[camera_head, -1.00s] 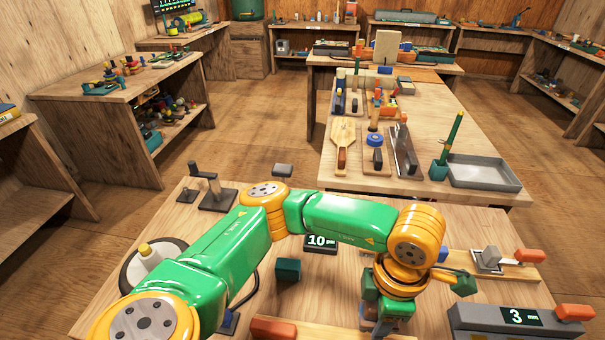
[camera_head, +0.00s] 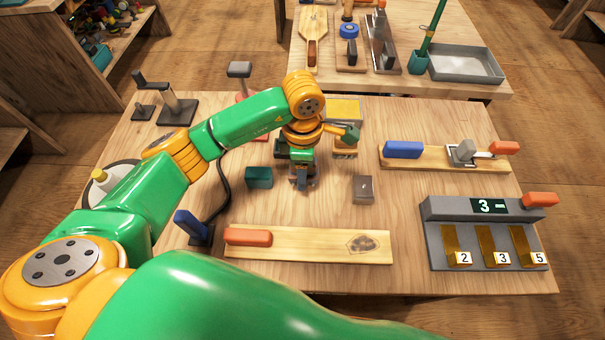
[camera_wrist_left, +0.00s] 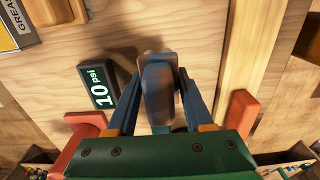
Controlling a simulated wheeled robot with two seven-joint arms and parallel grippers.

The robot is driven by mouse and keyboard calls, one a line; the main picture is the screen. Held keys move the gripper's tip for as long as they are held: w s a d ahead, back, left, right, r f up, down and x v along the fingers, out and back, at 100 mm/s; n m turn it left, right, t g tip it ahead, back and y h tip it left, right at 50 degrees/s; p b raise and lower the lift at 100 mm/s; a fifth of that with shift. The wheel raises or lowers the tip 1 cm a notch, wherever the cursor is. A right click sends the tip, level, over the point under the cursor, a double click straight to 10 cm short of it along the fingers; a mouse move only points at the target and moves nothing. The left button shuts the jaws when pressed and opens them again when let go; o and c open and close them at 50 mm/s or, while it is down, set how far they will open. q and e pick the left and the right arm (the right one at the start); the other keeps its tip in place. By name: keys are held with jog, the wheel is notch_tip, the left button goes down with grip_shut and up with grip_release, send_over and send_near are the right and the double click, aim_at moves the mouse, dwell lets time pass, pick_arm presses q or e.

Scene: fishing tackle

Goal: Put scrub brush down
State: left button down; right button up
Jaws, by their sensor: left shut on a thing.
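My left gripper (camera_head: 302,182) is low over the workbench (camera_head: 440,120), right of a dark teal block. In the left wrist view its fingers (camera_wrist_left: 160,82) are shut on a small grey-blue block-like thing (camera_wrist_left: 157,92) with a brownish side, probably the scrub brush. Its bristles cannot be made out. In the head view the fingers mostly hide it. Bare wood lies around and beyond it in the wrist view; whether it touches the bench cannot be told. My right gripper is not in view.
A 10 psi display (camera_wrist_left: 99,86) and red handle (camera_wrist_left: 242,108) flank the gripper. The teal block (camera_head: 258,177) is close left, a grey block (camera_head: 362,188) right. A wooden board (camera_head: 310,245) lies in front; a numbered grey unit (camera_head: 436,208) stands right.

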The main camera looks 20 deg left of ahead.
pick_arm(q)
jog(key=f, duration=0.1)
jog(key=f+p, duration=0.1)
jog(key=f, duration=0.1)
jog(key=shift+w+f, duration=0.3)
jog(key=shift+f, duration=0.4)
jog(key=shift+c, duration=1.5)
grip_release()
jog(key=shift+r, duration=0.1)
jog(key=shift+r+p, duration=0.3)
jog(key=shift+r, duration=0.05)
notch_tip(320, 180, up, 11)
jog(key=shift+f+b, duration=0.15)
jog(key=shift+b, duration=0.9)
jog(key=shift+r, duration=0.5)
